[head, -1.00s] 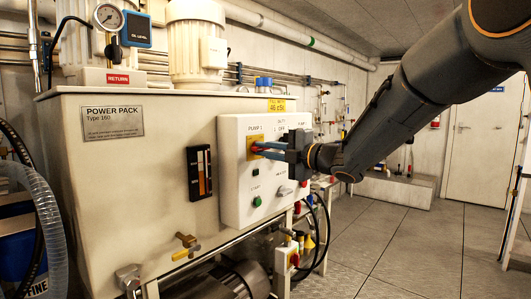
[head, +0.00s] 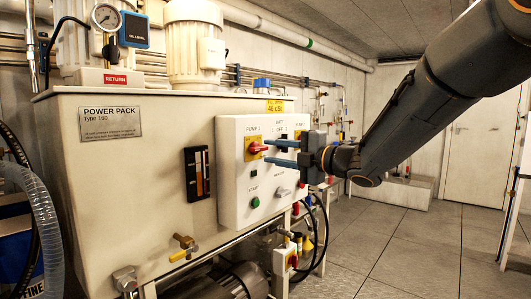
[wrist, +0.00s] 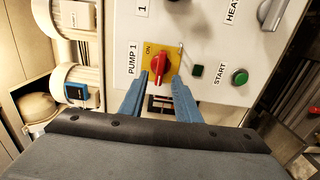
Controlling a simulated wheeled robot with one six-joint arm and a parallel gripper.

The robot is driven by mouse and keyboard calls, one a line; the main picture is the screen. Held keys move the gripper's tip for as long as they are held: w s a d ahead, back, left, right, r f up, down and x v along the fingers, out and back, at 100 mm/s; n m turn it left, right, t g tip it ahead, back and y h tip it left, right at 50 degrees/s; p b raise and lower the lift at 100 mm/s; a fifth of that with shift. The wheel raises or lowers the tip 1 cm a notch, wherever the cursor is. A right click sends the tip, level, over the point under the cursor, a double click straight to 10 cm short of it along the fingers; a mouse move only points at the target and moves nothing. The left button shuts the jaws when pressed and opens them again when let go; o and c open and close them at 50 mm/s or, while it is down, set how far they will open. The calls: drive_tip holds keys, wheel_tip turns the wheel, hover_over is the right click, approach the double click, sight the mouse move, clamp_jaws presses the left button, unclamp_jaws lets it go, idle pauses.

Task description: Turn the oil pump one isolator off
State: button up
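The oil pump one isolator (head: 256,147) is a red rotary handle on a yellow plate, under the "PUMP 1" label on the white control panel (head: 232,190). In the wrist view the fingertips (wrist: 160,86) sit below the handle in the picture; contact is not visible.
A green start button (head: 255,202) and a grey selector switch (head: 282,191) are lower on the panel. The power pack tank (head: 120,200) stands to the left. A yellow-handled valve (head: 184,242) sticks out below. The floor (head: 400,250) at right is clear.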

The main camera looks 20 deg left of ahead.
drive_tip(key=v, duration=0.3)
drive_tip(key=shift+s+d, duration=0.15)
drive_tip(key=shift+d, duration=0.1)
drive_tip(key=w+d+f+m+t+h+p, duration=0.25)
drive_tip(key=w+d+m+t+h, duration=0.2)
drive_tip(key=d+m, duration=0.35)
drive_tip(key=s+d+f+m+g+h+p, duration=0.1)
drive_tip(key=s+d+f+m+h+p, duration=0.15)
drive_tip(key=d+f+m+h, duration=0.55)
drive_tip(key=s+d+f+m+h+p, duration=0.15)
drive_tip(key=s+d+f+m, duration=0.25)
drive_tip(key=d, duration=0.8)
drive_tip(key=s+d+f+m+g+h+p, duration=0.1)
drive_tip(key=s+d+f+m+g+h, duration=0.2)
drive_tip(key=s, duration=0.4)
drive_tip(key=s+d+f+m+g, duration=0.2)
drive_tip(key=s+d+f+m, duration=0.15)
drive_tip(key=s, duration=0.35)
drive_tip(key=s+d+f+m+g+p, duration=0.1)
drive_tip(key=s+m+g, duration=0.1)
drive_tip(key=s, duration=0.6)
drive_tip(key=s+d+f+m+g+p, duration=0.1)
drive_tip(key=s+m+g, duration=0.2)
drive_tip(key=s, duration=0.5)
drive_tip(key=shift+f, duration=0.35)
